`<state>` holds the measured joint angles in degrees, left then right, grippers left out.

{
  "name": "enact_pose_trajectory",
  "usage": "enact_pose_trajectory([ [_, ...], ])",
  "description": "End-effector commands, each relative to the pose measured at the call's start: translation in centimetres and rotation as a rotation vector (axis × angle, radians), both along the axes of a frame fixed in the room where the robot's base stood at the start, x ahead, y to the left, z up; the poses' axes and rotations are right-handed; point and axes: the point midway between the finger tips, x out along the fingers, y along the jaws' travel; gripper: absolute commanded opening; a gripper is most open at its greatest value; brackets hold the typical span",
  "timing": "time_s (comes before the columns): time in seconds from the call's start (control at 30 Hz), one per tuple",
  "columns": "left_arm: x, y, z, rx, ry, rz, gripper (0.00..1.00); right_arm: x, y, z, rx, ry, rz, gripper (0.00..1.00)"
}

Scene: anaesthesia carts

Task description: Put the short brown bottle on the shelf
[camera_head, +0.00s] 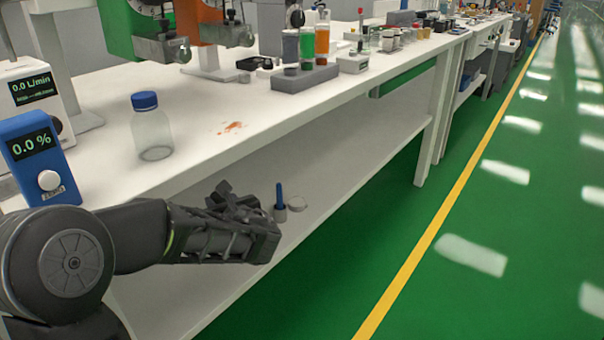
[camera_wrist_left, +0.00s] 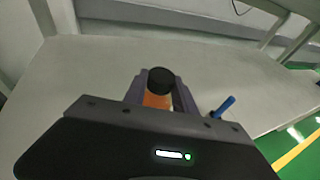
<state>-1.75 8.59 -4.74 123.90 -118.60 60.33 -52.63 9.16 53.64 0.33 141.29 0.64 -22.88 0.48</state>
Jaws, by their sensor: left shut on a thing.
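The short brown bottle (camera_wrist_left: 158,84) has a black cap and an orange-brown body. In the left wrist view it is between the two fingers of my left gripper (camera_wrist_left: 161,92), which is shut on it. In the head view my left gripper (camera_head: 248,222) is in front of the lower shelf (camera_head: 345,150), below the tabletop edge; the bottle cannot be made out there. The pale shelf surface also shows behind the bottle in the left wrist view (camera_wrist_left: 95,65). Whether the bottle touches the shelf cannot be told. My right gripper is not in view.
A blue-capped clear bottle (camera_head: 152,130) stands on the tabletop (camera_head: 215,160) above. The shelf farther right is clear.

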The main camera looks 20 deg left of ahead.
Motion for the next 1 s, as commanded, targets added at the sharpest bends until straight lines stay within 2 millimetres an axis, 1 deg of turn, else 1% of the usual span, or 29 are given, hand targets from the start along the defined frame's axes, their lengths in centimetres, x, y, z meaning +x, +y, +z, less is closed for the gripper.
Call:
enact_pose_trajectory([
  [0.17,0.0,-0.1,0.1,-0.001,-0.001,-0.001,0.0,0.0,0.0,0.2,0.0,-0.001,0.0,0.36],
  [0.27,0.0,-0.1,-0.2,-0.001,0.001,0.0,0.0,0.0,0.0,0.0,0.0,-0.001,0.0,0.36],
  [0.37,0.0,-0.1,-1.5,-0.002,0.002,0.0,0.0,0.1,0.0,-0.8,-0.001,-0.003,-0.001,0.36],
  [0.5,0.0,-0.1,-4.0,-0.001,0.002,0.0,0.0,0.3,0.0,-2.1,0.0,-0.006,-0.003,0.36],
  [0.6,0.0,-0.1,-5.0,-0.002,0.001,0.0,0.0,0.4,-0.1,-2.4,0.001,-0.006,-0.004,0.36],
  [0.9,0.0,-0.1,-5.0,-0.002,-0.001,0.001,0.0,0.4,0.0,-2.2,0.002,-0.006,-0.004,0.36],
  [1.0,0.0,-0.1,-5.7,-0.001,0.001,0.0,0.0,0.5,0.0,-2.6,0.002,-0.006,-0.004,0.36],
])
